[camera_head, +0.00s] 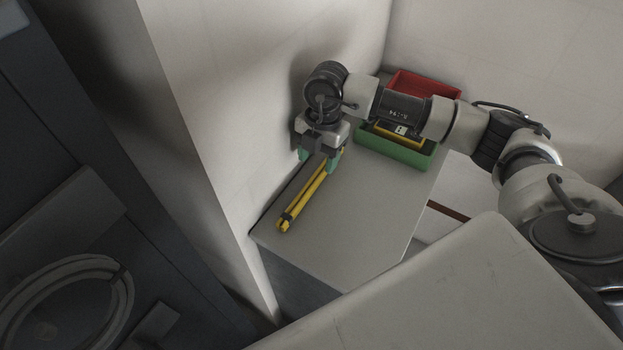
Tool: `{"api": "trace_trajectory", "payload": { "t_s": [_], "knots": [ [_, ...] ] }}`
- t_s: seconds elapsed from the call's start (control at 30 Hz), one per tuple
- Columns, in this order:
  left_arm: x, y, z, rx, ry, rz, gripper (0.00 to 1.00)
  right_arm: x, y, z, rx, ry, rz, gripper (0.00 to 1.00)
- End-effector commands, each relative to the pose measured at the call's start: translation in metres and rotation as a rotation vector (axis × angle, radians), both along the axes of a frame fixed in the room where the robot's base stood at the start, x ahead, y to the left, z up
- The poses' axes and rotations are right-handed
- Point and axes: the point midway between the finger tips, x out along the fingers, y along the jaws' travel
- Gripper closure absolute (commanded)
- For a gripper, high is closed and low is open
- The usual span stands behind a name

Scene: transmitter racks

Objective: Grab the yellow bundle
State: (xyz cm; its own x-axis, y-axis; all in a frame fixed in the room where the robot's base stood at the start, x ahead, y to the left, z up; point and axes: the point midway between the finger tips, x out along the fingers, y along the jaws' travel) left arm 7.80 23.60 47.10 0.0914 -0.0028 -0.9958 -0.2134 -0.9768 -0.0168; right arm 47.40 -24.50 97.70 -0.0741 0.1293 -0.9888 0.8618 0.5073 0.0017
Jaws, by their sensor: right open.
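The yellow bundle (306,198) is long and thin, with a dark band near its front end. It lies on the grey table top (362,223), slanting from the front left toward the back. My right gripper (318,160) is open, pointing down at the far end of the bundle. Its green-tipped fingers appear on either side of the bundle, and the gripper hides that far end. I cannot tell whether the fingers touch it. My left gripper is not in view.
A green bin (396,151) with something yellow in it and a red bin (425,86) stand at the back of the table, partly behind my right arm. A pale wall (215,100) runs close along the left. The table's front right is clear.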

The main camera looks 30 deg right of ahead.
Motion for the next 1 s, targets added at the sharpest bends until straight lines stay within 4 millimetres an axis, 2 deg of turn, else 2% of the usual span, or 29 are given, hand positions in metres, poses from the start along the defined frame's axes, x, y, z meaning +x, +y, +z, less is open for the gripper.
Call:
{"api": "trace_trajectory", "payload": {
  "t_s": [0.17,0.4,0.53,0.8,0.83,1.0],
  "knots": [
    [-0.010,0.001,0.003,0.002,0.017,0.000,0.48,-0.001,0.002,-0.013,0.000,0.000,0.000,0.44],
    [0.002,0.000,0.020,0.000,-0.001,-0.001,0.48,-0.005,0.012,-0.043,-0.001,0.004,0.001,0.44],
    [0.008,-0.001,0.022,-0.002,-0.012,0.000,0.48,-0.005,0.014,-0.059,0.000,0.000,0.000,0.44],
    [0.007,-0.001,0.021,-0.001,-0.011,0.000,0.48,-0.005,0.014,-0.064,0.000,-0.001,0.001,0.44],
    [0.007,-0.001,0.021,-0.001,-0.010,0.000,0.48,-0.005,0.014,-0.064,0.000,-0.001,0.001,0.46],
    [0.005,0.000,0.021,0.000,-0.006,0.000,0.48,-0.005,0.014,-0.064,0.000,-0.001,0.000,0.72]
  ]
}}
